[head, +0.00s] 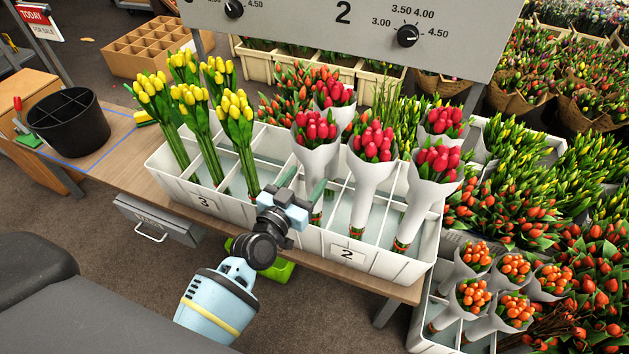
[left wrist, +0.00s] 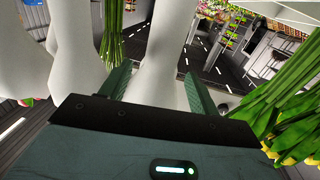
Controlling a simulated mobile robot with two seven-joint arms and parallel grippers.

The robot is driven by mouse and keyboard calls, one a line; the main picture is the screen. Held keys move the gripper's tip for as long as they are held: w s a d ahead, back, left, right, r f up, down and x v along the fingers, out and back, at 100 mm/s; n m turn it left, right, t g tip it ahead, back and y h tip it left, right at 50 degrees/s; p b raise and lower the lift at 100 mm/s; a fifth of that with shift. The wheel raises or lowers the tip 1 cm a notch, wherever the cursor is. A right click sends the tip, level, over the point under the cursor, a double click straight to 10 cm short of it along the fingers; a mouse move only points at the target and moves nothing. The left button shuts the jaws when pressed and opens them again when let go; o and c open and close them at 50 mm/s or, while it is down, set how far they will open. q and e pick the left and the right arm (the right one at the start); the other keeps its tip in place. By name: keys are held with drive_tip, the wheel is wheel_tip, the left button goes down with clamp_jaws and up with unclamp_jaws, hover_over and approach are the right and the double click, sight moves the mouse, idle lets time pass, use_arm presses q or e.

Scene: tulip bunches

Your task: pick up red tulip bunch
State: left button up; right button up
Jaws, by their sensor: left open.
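Several red tulip bunches in white paper sleeves stand upright in the right half of a white divided crate (head: 385,262), by the label 2. The front left red tulip bunch (head: 316,140) is nearest my left gripper (head: 302,184). The gripper reaches in over the crate's front wall, low beside this bunch's sleeve, and is open. In the left wrist view a white sleeve (left wrist: 168,45) shows between the two spread fingers of the gripper (left wrist: 158,88). The fingers look apart from it, but touch is hard to tell. The gripper partly hides the bunch's lower end in the head view.
Yellow tulip bunches (head: 238,118) stand in the crate's left half, by the label 3. A black divided bucket (head: 68,122) stands on the wooden table at left. Orange tulip bunches (head: 470,298) stand in a lower crate at right.

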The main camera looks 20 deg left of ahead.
sight(310, 175)
use_arm(q)
drive_tip(key=w, duration=0.4)
drive_tip(key=shift+d+f+b, duration=0.25)
drive_tip(key=shift+f+b, duration=0.1)
drive_tip(key=shift+b, duration=0.05)
drive_tip(key=shift+w+d, duration=0.1)
drive_tip(key=shift+w, duration=0.45)
drive_tip(key=shift+c, duration=0.2)
drive_tip(key=c, duration=1.2)
drive_tip(key=shift+r, duration=0.15)
drive_tip(key=shift+c, duration=0.2)
